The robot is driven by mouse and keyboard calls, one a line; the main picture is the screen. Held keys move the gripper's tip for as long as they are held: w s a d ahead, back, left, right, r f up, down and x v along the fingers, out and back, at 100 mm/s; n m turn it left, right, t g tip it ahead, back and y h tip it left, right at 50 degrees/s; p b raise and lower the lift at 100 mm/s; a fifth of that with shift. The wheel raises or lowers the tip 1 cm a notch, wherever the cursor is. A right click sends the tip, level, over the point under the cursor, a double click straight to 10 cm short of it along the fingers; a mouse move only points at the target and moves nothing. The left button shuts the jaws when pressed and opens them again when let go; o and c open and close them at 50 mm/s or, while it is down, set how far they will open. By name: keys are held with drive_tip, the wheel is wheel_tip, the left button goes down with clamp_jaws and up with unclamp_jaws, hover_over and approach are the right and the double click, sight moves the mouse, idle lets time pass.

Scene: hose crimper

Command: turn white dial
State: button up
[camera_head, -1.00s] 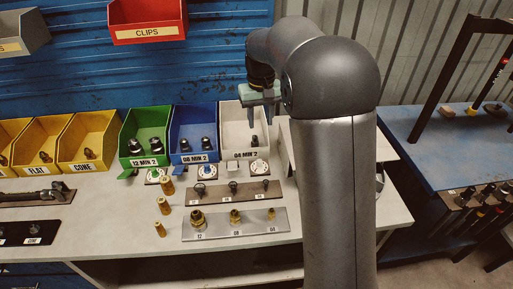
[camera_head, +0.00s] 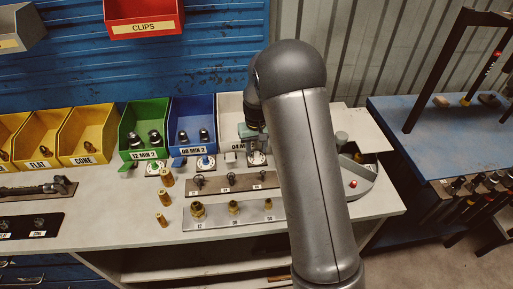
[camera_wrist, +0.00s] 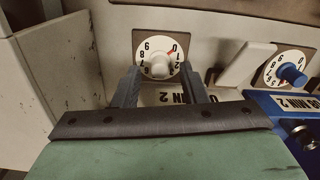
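The white dial (camera_wrist: 158,48) has a numbered round face, a red mark and a pale knob in its middle. It shows near the top centre of the wrist view, and in the head view it sits in front of the white bin (camera_head: 257,158). My gripper (camera_wrist: 159,72) is open, its two fingers apart, left and right of the knob in the wrist view. I cannot tell whether either finger touches the knob. In the head view my gripper (camera_head: 250,133) is right by the dial, partly hidden by my arm.
The blue dial (camera_wrist: 286,72) is to the right in the wrist view, past a pale lever (camera_wrist: 247,62). The white bin (camera_head: 231,105) and blue bin (camera_head: 193,125) stand behind the dials. A rack of fittings (camera_head: 235,183) and several brass pieces lie in front.

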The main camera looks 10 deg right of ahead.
drive_tip(key=shift+f, duration=0.65)
clamp_jaws()
drive_tip(key=shift+m+b, duration=0.85)
drive_tip(key=shift+m, duration=0.45)
drive_tip(key=shift+m+b, duration=0.5)
drive_tip(key=shift+m, duration=1)
drive_tip(key=shift+d+r, duration=0.1)
